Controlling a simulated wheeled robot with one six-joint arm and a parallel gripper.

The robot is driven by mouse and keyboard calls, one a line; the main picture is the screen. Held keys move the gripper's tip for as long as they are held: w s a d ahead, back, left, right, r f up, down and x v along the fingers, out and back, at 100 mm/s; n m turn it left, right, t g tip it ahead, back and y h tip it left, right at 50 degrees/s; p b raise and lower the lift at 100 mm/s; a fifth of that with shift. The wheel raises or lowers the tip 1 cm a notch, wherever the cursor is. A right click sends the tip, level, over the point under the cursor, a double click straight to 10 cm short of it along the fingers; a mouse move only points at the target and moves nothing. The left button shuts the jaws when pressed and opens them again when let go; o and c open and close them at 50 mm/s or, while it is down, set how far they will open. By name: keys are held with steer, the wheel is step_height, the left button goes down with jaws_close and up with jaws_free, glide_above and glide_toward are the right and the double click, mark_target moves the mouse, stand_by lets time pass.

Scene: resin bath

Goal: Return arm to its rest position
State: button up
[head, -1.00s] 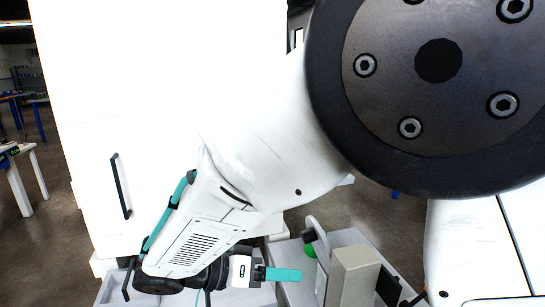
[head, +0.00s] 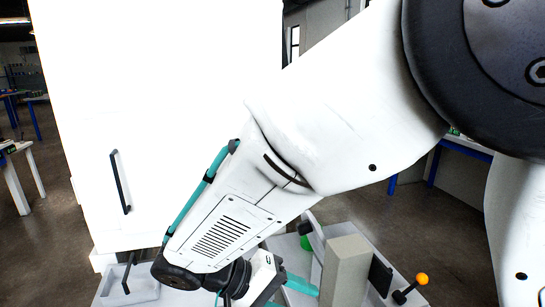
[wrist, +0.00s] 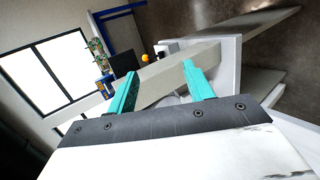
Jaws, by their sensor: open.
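In the head view my gripper (head: 283,287) is low in the picture, partly hidden by my own wrist and cut by the bottom edge. My white arm crosses the head view from the upper right down to the lower middle. A beige upright block (head: 345,272) stands just right of the gripper; whether they touch cannot be told.
A tall white cabinet (head: 180,80) with a black handle stands at the left. A grey bench top (head: 330,228) holds a green round object (head: 306,243), a dark panel (head: 380,276) and a lever with an orange ball (head: 422,279). Blue-legged tables (head: 457,148) stand behind.

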steer(key=s+d+r+y, duration=0.3)
steer(key=d, duration=0.4)
steer(key=s+d+r+m+y, duration=0.1)
steer(key=s+d+r+y, duration=0.2)
steer(key=d, duration=0.5)
steer(key=s+d+r+y, duration=0.3)
steer(key=s+d+y, duration=0.2)
steer(key=d, duration=0.3)
steer(key=shift+r+m, duration=0.3)
steer(key=shift+r, duration=0.1)
steer(key=c, duration=0.3)
steer(key=shift+d, duration=0.15)
steer(key=shift+c, duration=0.2)
